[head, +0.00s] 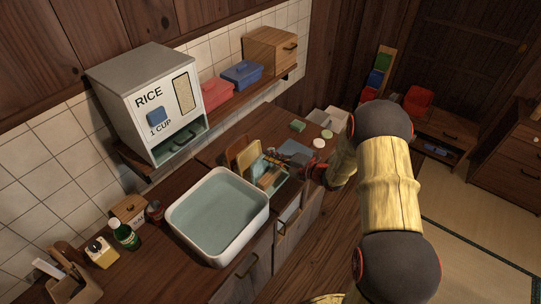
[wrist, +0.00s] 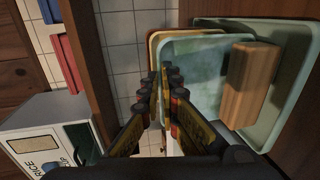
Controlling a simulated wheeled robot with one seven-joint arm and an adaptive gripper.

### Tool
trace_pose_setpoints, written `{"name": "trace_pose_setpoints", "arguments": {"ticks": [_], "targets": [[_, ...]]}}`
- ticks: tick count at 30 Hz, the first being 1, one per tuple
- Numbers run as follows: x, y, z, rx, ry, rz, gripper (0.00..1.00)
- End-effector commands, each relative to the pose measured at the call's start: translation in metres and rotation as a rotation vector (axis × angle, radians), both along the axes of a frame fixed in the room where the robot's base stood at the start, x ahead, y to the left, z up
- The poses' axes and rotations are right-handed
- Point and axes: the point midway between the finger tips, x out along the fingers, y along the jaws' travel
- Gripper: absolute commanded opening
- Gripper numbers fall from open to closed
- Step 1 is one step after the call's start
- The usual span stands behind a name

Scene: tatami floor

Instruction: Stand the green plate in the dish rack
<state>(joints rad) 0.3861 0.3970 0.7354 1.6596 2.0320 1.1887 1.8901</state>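The pale green square plate (wrist: 205,52) stands on edge in front of yellow- and red-edged pieces. It also shows in the head view (head: 262,167), small and partly covered. The pale green rack tray (wrist: 296,75) lies around its lower edge; it shows beside the basin in the head view (head: 287,184). My gripper (wrist: 163,72) overlaps the plate's upper edge in the wrist view, its fingertips close together. Whether they touch or pinch the plate is unclear.
A wooden block (wrist: 250,84) sits against the plate in the rack. A white basin (head: 178,217) is left of the rack. The rice dispenser (head: 150,100) and a wall shelf (head: 240,98) stand behind. Small containers (head: 330,120) crowd the counter's far end.

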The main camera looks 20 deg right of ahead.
Motion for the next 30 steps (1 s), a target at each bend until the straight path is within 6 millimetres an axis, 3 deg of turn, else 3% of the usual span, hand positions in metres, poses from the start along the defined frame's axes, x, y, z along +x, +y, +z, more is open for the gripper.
{"name": "trace_pose_setpoints", "arguments": {"ticks": [6,18,30], "targets": [[0.0003,-0.0001,-0.0021,0.001,-0.001,0.000,0.00],[0.0001,-0.0001,-0.0022,0.000,0.000,0.000,0.26],[-0.0051,-0.0046,-0.0006,0.000,0.000,-0.002,0.26]]}}
